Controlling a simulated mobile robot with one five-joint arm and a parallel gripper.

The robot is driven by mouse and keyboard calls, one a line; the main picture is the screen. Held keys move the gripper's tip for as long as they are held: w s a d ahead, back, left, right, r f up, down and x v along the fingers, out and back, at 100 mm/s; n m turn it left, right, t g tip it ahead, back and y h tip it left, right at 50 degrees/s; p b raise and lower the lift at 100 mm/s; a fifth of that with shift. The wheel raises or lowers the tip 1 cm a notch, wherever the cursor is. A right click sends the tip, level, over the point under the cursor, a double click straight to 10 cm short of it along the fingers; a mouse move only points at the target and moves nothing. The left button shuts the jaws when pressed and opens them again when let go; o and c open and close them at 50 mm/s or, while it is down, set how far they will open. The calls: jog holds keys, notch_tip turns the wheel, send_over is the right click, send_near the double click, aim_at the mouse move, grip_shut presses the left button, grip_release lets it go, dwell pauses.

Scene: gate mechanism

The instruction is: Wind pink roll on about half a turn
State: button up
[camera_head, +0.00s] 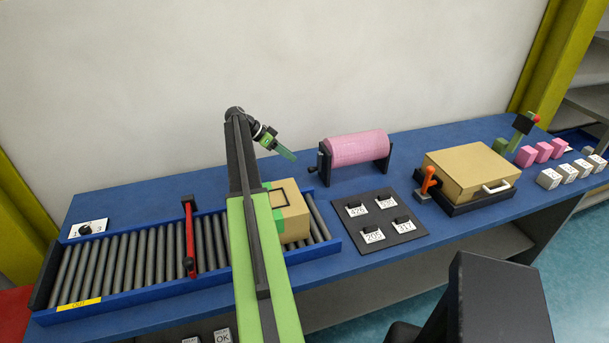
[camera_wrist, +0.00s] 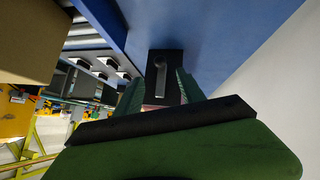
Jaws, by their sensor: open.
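The pink roll (camera_head: 357,148) lies level between two dark uprights on the blue table, at the middle right of the head view. A small dark crank (camera_head: 320,160) sits on its left end. My gripper (camera_head: 291,156) is in the air left of the crank, apart from it in the head view, pointing towards it. In the wrist view, my gripper's green fingers (camera_wrist: 158,80) are spread with nothing held. The dark end support (camera_wrist: 177,60) and a grey crank handle (camera_wrist: 160,72) show ahead between them. The roll itself is mostly hidden there.
A roller conveyor (camera_head: 130,262) with a cardboard box (camera_head: 293,217) is at the left. A dark plate with numbered tags (camera_head: 410,234) lies in front of the roll. A tan case (camera_head: 470,172) with an orange lever (camera_head: 427,180) stands right. The wall is behind.

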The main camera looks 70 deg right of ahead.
jog(key=b+x, duration=0.5)
jog(key=x, duration=0.4)
jog(key=shift+w+f, duration=0.1)
jog(key=shift+f, duration=0.1)
jog(key=shift+s+d+f, duration=0.1)
jog(key=shift+s+f, duration=0.05)
jog(key=shift+s, duration=0.15)
jog(key=shift+c, duration=0.5)
grip_shut()
